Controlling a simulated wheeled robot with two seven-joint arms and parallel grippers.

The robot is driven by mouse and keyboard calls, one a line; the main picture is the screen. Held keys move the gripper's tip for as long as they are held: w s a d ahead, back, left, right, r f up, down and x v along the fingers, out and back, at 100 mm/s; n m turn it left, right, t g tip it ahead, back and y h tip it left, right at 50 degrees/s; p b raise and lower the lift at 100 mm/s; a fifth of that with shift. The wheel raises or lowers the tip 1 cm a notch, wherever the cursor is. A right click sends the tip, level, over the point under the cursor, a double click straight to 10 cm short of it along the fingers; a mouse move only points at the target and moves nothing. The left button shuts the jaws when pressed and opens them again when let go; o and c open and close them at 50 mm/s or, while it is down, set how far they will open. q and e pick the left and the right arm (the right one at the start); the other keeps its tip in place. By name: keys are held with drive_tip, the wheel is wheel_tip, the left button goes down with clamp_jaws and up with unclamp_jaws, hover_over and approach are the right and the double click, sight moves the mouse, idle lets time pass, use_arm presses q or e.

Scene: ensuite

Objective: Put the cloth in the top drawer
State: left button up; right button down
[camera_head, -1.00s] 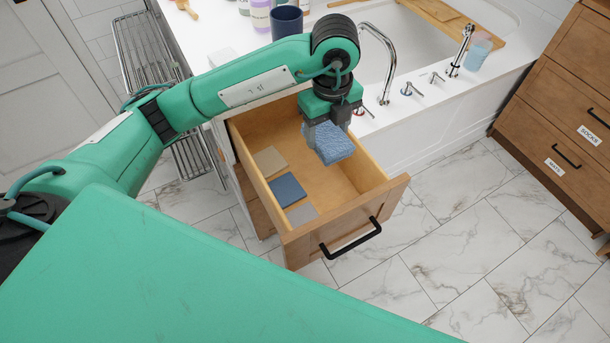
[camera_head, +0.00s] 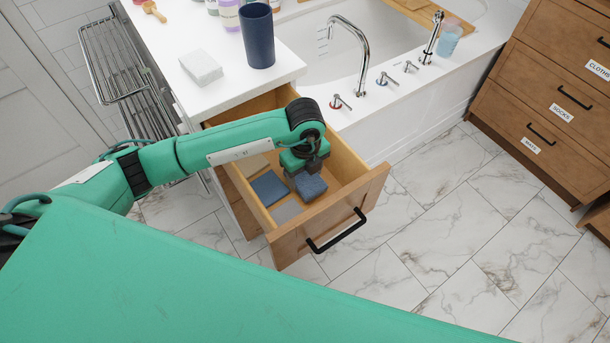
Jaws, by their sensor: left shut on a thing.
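The blue folded cloth (camera_head: 311,188) is held by my left gripper (camera_head: 305,178), which is shut on it and points down inside the open top drawer (camera_head: 334,214). The cloth is low in the drawer, in its right half. I cannot tell whether it touches the drawer floor. To its left lie a dark blue cloth (camera_head: 269,188), a grey cloth (camera_head: 287,211) and a beige cloth partly hidden by my arm. The drawer is pulled well out, with a black handle (camera_head: 338,232) on its front. My right gripper is not in view.
The white counter holds a stack of white cloths (camera_head: 201,67), a dark blue cup (camera_head: 257,36) and bottles. A bathtub (camera_head: 400,107) with a tap stands right of the drawer. A wooden dresser (camera_head: 548,98) with labelled drawers stands far right. The marble floor is clear.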

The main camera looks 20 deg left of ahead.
use_arm(q)
drive_tip(key=shift+f, duration=0.8)
drive_tip(key=shift+f, duration=0.15)
drive_tip(key=o, duration=1.1)
drive_tip(key=shift+c, duration=0.2)
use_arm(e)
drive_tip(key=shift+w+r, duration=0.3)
